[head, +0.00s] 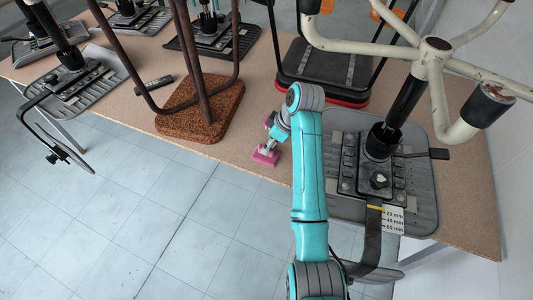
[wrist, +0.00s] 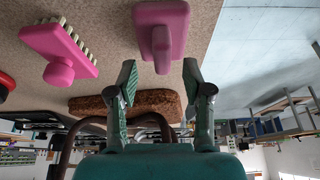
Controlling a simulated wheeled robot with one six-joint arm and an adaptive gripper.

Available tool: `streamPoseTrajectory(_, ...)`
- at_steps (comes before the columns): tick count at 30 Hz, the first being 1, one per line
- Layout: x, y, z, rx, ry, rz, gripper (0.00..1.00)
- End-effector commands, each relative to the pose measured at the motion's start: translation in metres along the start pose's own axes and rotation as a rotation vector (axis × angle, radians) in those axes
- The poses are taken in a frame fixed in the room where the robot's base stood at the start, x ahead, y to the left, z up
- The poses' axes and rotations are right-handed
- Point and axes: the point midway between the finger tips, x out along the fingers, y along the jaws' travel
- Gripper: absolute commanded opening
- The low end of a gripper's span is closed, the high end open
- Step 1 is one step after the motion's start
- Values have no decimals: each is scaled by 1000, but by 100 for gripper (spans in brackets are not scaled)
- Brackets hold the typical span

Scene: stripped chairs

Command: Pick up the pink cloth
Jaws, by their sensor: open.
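No plain cloth shows in either view. A pink block with a raised grip (wrist: 163,22) lies on the table straight ahead of my gripper (wrist: 159,70) in the wrist view. A pink block also shows in the head view (head: 265,157), near the table's front edge. My gripper is open, its two green fingers apart on either side of the grip's line, with nothing between them held. A pink brush with pale bristles and a round knob (wrist: 60,52) lies to the left in the wrist view; in the head view the arm hides most of that spot.
The brown tabletop (head: 245,120) carries several upturned stripped chairs with metal legs. A cork-coloured seat (head: 200,107) stands left of my gripper, and a grey chair base (head: 412,195) lies right of my arm. A black remote-like object (head: 155,84) lies farther left.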

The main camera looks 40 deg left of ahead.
Motion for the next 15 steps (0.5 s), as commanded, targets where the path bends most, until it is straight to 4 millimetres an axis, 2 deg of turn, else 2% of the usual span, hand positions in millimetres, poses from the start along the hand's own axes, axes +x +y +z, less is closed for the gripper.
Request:
streamPoseTrajectory(6, 28, -3, 0, 0, 0, -1, 50)
streamPoseTrajectory(15, 34, -3, 0, 0, 0, 1, 50)
